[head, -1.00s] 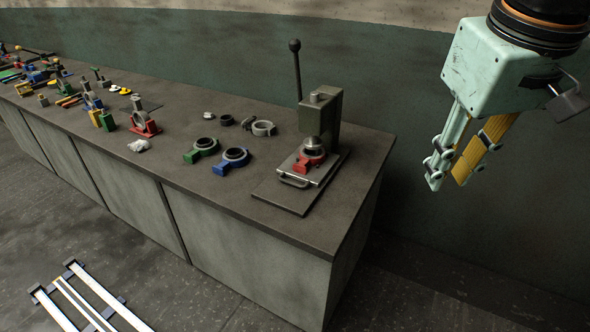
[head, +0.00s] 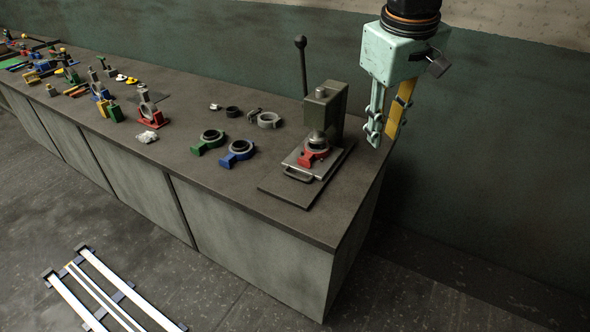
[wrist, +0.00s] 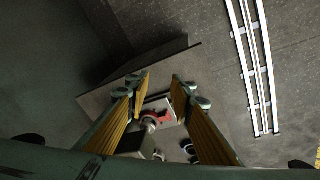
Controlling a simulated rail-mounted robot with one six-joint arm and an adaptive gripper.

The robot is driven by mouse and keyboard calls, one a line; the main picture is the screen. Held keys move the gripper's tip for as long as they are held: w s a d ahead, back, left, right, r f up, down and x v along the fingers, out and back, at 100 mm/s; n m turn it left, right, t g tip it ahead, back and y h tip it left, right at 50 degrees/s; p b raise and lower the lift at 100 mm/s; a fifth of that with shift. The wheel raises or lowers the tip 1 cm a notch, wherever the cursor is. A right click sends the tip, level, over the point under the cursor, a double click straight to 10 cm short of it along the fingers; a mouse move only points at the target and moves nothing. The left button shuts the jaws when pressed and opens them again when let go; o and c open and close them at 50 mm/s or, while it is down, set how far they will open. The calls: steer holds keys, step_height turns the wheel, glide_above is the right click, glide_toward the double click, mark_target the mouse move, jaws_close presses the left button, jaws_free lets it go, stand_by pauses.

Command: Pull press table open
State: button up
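The press (head: 326,112) stands near the right end of the bench, with a tall lever ending in a black ball. Its press table (head: 304,172) is a flat plate low at the front, with a handle (head: 298,175) on its front edge. A red casting (head: 312,157) sits on the plate under the ram. My gripper (head: 384,140) hangs to the right of the press, above the bench's right edge, fingers pointing down, apart and empty. In the wrist view the press table (wrist: 160,103) and red casting (wrist: 153,117) show between the open fingers (wrist: 160,88).
Green (head: 209,142) and blue (head: 237,153) castings lie left of the press, with black and grey rings behind them. More coloured castings stand farther left along the bench (head: 260,205). The wall is behind. White rails (head: 105,290) lie on the floor.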

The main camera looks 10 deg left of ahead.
steer(key=w+a+f+n+p, duration=0.35)
steer(key=w+a+f, duration=0.35)
steer(key=w+a, duration=0.4)
steer(key=n+p, duration=0.3)
glide_above(295, 177)
steer(key=s, duration=0.2)
steer(key=s+f+x, duration=0.1)
steer(key=s+x, duration=0.1)
steer(key=x, duration=0.8)
steer(key=shift+s+a+r+g, duration=0.2)
steer(key=shift+a+g, duration=0.1)
steer(key=shift+a, duration=0.25)
steer(key=shift+f, duration=0.1)
steer(key=shift+w+d+f, duration=0.15)
steer(key=shift+w+f, duration=0.25)
steer(key=shift+f, duration=1.85)
steer(key=shift+w+d+f, duration=0.15)
steer(key=shift+w+f, duration=0.25)
steer(key=shift+f, duration=1.8)
steer(key=shift+w+d+f, duration=0.1)
steer(key=shift+w+f, duration=0.3)
steer(key=shift+f, duration=1.85)
steer(key=shift+c, duration=0.2)
jaws_close()
